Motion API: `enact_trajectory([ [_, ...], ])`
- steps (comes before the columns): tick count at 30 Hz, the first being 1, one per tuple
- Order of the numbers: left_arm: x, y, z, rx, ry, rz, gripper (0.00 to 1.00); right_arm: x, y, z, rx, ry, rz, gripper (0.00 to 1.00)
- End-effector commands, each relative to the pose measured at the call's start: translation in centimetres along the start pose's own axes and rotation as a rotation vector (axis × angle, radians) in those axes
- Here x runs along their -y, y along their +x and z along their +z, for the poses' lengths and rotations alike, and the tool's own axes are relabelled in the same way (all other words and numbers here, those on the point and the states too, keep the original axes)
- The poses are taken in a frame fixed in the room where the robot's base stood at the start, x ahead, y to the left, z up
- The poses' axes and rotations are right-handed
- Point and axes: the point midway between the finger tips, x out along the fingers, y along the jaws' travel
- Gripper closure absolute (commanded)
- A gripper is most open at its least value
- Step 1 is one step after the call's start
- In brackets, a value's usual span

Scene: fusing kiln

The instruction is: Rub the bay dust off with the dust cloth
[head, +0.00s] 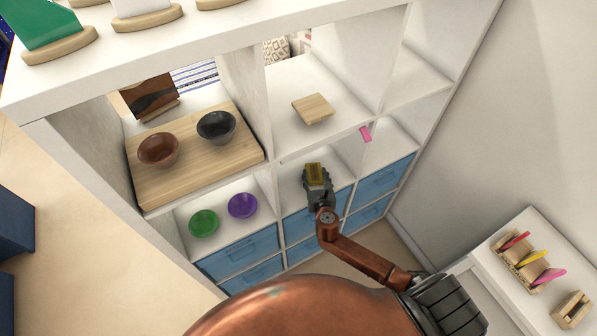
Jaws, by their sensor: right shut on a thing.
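My right gripper (317,182) reaches from the lower right to the opening of a lower middle bay (345,149) of the white shelf unit. It is shut on a small yellow-brown piece, which looks like the dust cloth (315,171). The gripper hides part of the bay. I cannot make out any dust on the surfaces that show, nor tell whether the cloth touches the bay floor. My left gripper is not in view.
Above, a wooden board (190,185) bears a brown bowl (158,150) and a black bowl (216,127). A wooden block (313,109) and a pink tag (365,134) are nearby. Green (203,223) and purple (242,206) bowls stand left. Blue drawers (245,250) lie below.

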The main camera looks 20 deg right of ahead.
Motion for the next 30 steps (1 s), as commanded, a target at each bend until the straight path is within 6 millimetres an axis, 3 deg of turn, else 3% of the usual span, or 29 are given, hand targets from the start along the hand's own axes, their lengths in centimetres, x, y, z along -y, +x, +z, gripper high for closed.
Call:
enact_trajectory([
  [13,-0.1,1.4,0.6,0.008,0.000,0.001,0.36,3.2,1.4,0.2,0.000,-0.003,0.007,0.66],
  [15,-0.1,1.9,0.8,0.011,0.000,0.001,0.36,3.0,1.4,-0.1,-0.003,0.000,0.006,0.66],
  [17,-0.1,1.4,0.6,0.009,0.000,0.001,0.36,2.4,0.9,0.7,-0.002,0.000,0.008,0.66],
  [30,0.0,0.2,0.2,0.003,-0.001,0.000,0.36,-0.7,-0.4,0.0,-0.002,0.003,-0.003,0.66],
])
